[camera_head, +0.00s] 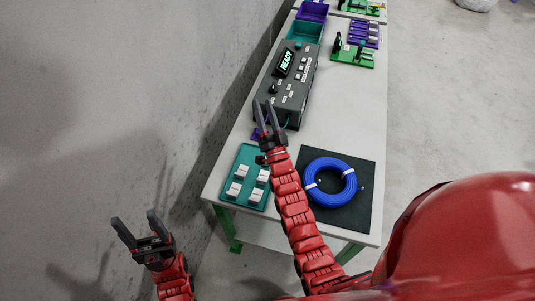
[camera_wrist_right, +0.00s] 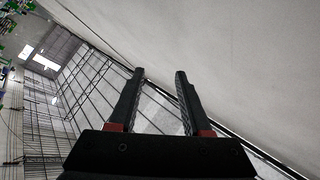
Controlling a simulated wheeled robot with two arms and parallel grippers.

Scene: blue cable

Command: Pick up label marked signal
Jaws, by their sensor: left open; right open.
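Several small white labels (camera_head: 242,171) stand on a teal tray (camera_head: 248,156) at the near left of the table. Their markings are too small to read, so I cannot tell which says signal. My right gripper (camera_head: 264,103) is open and empty, in front of the near end of the dark control box, beyond the tray. Its arm passes just right of the tray. In the right wrist view its open fingers (camera_wrist_right: 160,72) have nothing between them. My left gripper (camera_head: 135,217) is open and empty, off the table to the left.
A dark box with a READY screen (camera_head: 286,62) stands beyond the tray. A coiled blue cable (camera_head: 330,182) lies on a black mat (camera_head: 363,212) at right. Green fixtures (camera_head: 352,56) and teal and purple bins (camera_head: 305,31) are farther back. A wall runs along the left.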

